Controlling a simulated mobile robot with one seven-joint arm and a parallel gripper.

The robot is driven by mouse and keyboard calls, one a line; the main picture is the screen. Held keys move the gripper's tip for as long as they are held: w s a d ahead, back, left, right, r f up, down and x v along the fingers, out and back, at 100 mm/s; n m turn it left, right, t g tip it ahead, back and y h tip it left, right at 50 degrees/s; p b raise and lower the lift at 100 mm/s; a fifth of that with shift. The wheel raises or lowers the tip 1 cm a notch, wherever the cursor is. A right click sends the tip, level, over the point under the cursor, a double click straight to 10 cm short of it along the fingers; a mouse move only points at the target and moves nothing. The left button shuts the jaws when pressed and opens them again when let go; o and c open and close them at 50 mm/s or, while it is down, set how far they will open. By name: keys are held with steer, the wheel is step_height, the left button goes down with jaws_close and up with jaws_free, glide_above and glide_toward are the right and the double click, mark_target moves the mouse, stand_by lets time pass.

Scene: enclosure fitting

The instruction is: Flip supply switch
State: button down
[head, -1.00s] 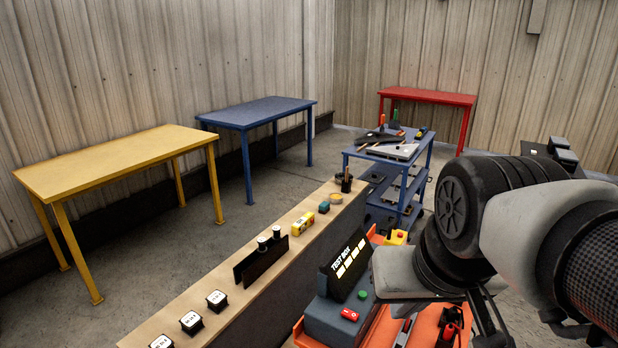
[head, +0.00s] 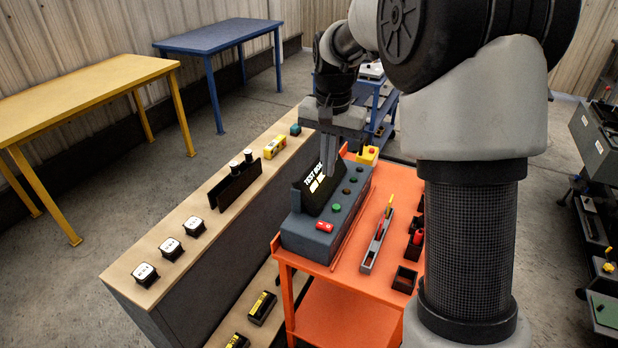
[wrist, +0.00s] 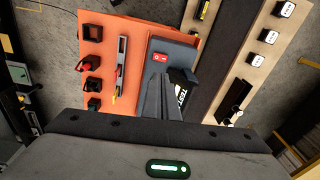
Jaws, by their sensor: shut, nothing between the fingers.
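The test box (head: 298,238) is a grey console on an orange cart, with a tilted black panel (head: 312,201) lettered "TEST BOX". My gripper (head: 328,174) points down above the box, beside the panel, farther back than the red switch. Its fingers are shut and empty. In the wrist view the red switch (wrist: 161,58) shows clear, just beyond the fingertips (wrist: 158,76); I cannot tell their height above the box.
The orange cart (head: 372,278) also holds a narrow tray (head: 374,246) and black bins (head: 404,279). A yellow button box (head: 367,155) stands at the box's far end. A wooden bench (head: 160,228) with white-topped blocks (head: 170,248) runs along the left.

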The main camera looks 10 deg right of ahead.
steer(key=m, duration=0.1)
glide_above(321, 223)
step_height(321, 223, down, 6)
steer(key=shift+d+r+g, duration=0.1)
steer(key=shift+r+g, duration=0.05)
steer(key=shift+g, duration=0.25)
step_height(321, 223, down, 14)
steer(key=shift+p, duration=0.45)
